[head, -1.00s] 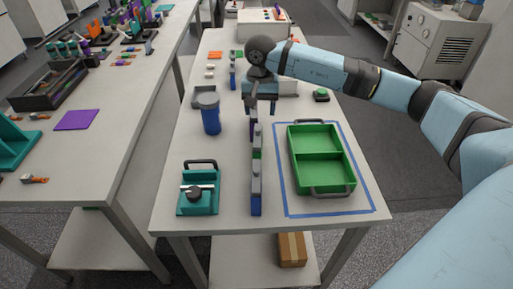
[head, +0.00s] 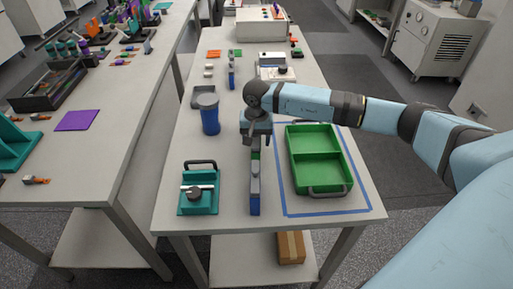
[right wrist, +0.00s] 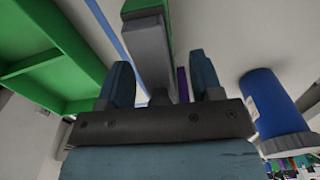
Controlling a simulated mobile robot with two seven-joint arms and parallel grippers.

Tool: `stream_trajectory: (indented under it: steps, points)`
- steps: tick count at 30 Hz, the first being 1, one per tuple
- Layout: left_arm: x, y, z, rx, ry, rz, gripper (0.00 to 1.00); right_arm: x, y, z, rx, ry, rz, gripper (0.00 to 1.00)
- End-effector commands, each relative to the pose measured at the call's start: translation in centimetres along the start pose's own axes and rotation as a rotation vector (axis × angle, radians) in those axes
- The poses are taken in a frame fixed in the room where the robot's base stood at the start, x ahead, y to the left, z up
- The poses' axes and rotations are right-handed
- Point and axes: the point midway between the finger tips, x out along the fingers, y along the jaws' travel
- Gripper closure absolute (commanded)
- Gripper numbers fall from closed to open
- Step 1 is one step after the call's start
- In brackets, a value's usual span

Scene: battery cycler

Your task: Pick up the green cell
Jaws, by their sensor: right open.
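The green cell (head: 256,155) stands in the middle row on the table, between the gripper and the blue cell (head: 255,203); the gripper partly hides it. In the right wrist view a grey block with a green end (right wrist: 147,50) extends from between the fingers to the top edge. My right gripper (head: 256,146) is above the far part of the row. In the wrist view its fingers (right wrist: 162,85) are spread apart, with no clear contact on the block. A purple strip (right wrist: 182,84) shows between them. My left gripper is not in view.
A green tray (head: 320,158) lies inside a blue outline to the right. A blue jar (head: 210,119) and a teal fixture (head: 198,206) stand to the left. The table between fixture and row is clear.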

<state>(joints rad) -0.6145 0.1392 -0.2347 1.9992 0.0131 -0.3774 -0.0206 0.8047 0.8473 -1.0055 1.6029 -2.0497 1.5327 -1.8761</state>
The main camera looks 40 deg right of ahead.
Motion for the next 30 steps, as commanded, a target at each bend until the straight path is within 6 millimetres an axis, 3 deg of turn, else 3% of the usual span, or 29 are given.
stream_trajectory:
  steps: [2, 10, 23, 30]
  points:
    - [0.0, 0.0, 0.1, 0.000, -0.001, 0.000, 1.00, 0.0, 0.0, 0.0, 0.000, 0.000, 0.000, 0.40]
    - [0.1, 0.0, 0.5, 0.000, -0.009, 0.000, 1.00, -0.1, 0.0, 0.0, 0.000, 0.000, 0.000, 1.00]
    - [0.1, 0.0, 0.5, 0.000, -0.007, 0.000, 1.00, -0.6, -0.1, -0.1, 0.000, 0.002, -0.002, 1.00]
    - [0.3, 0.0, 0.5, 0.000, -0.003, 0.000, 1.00, -3.2, -0.1, -0.1, -0.002, 0.004, -0.003, 1.00]
